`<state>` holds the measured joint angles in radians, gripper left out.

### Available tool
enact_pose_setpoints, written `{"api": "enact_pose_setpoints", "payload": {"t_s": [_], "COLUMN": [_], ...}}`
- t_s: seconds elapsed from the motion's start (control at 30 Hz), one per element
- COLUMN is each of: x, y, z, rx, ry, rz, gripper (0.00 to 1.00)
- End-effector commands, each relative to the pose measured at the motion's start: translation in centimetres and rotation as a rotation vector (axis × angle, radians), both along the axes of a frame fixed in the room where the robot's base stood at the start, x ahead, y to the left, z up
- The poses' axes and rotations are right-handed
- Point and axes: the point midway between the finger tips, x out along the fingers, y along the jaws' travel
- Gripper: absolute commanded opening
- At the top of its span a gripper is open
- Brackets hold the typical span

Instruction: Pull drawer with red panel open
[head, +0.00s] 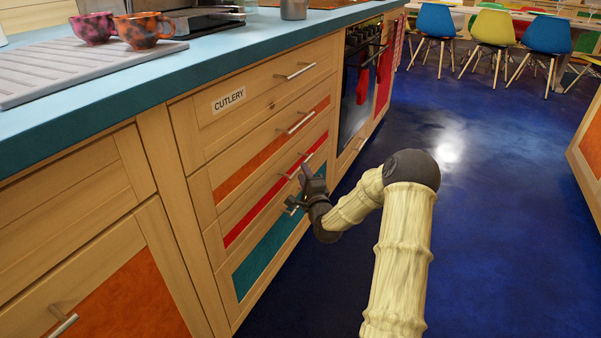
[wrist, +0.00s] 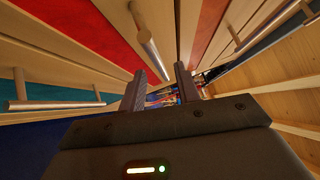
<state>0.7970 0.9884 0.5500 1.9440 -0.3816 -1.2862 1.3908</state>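The drawer with the red panel (head: 262,208) is in the wooden cabinet, between the orange-panel drawer above and the teal-panel drawer below. It looks flush with its neighbours in the head view. Its metal bar handle (head: 303,161) shows just above my gripper (head: 302,184), which is close to the drawer front. In the wrist view my gripper (wrist: 161,75) has its two dark fingers apart with a gap between them. A metal bar handle (wrist: 150,46) reaches down close to the fingertips. I cannot tell whether it lies between the fingers or touches them.
The orange-panel drawer (head: 238,183) and teal-panel drawer (head: 262,260) have bar handles nearby. The drawer labelled CUTLERY (head: 265,98) is on top. An oven (head: 360,85) stands beyond the stack. The blue floor (head: 480,190) at right is clear up to another wooden cabinet (head: 588,150).

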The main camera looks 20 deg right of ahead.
Motion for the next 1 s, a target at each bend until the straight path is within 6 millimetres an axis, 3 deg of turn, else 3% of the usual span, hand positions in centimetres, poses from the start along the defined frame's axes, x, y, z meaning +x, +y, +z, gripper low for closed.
{"api": "enact_pose_setpoints", "payload": {"t_s": [0.1, 0.3, 0.63, 0.8, 1.0], "x": [1.9, 3.9, 4.2, 4.2, 4.2], "y": [-0.2, -0.5, -0.6, -0.6, -0.6], "z": [0.0, 0.4, 0.6, 0.6, 0.6], "rx": [-0.001, 0.000, 0.000, 0.000, 0.000], "ry": [-0.004, -0.001, 0.001, 0.001, 0.001], "rz": [-0.001, 0.000, 0.000, -0.001, -0.001], "gripper": [0.32, 0.32, 0.32, 0.01, 0.00]}}
